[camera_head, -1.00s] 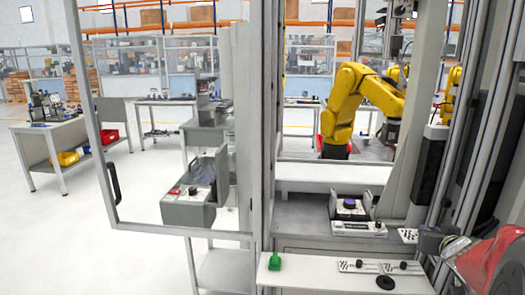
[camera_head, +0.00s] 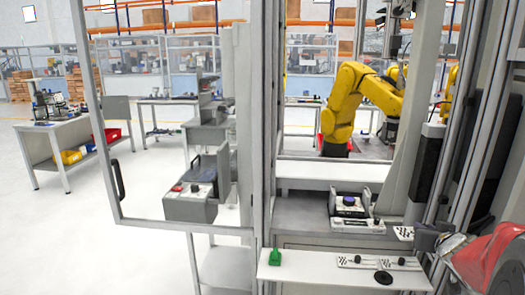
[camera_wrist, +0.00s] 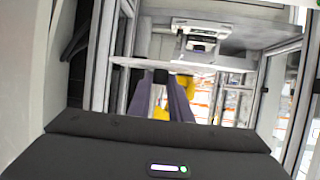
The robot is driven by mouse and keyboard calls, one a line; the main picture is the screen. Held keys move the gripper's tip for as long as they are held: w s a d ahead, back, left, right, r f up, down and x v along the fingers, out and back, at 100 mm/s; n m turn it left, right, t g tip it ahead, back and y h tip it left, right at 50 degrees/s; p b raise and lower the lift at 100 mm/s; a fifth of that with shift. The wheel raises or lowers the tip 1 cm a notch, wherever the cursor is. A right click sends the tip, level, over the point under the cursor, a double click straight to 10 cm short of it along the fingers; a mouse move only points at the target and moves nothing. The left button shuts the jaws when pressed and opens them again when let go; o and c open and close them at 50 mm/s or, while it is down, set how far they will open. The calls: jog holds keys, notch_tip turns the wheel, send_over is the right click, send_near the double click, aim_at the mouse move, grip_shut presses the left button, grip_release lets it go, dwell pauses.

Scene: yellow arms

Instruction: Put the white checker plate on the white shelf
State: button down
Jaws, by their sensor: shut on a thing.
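The white checker plate (camera_head: 403,232), with black checks at its end, is at the right in the head view. My gripper (camera_head: 424,237) is shut on it, and my arm hides part of the plate. The plate is up and to the right of the white shelf (camera_head: 320,279), clear of its surface. In the wrist view the dark fingers of my gripper (camera_wrist: 161,95) point up the picture. A pale strip crosses at their tips; I cannot tell whether it is the plate or the shelf edge.
Other checker-marked plates (camera_head: 368,262), a black disc (camera_head: 383,277) and a green block (camera_head: 276,257) are on the shelf. A device with a purple knob (camera_head: 348,201) stands behind. Metal posts (camera_head: 490,110) flank the right. The shelf's left middle is clear.

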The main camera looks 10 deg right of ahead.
jog(key=w+a+f+n+y, duration=0.1)
jog(key=w+a+f, duration=0.35)
jog(key=a, duration=0.45)
jog(key=w+a+f+n+y, duration=0.1)
jog(key=w+a+f, duration=0.3)
jog(key=a, duration=0.5)
jog(key=w+a+f+n+y, duration=0.1)
jog(key=w+a+f+y, duration=0.1)
jog(key=a, duration=0.8)
jog(key=w+a+f+n+t+y, duration=0.1)
jog(key=w+a+f+n+y, duration=0.1)
jog(key=a, duration=0.9)
jog(key=shift+a+f+t, duration=0.25)
jog(key=shift+t, duration=0.05)
jog(key=s+f, duration=0.5)
jog(key=f, duration=0.1)
jog(key=shift+f, duration=0.15)
jog(key=shift+d, duration=0.1)
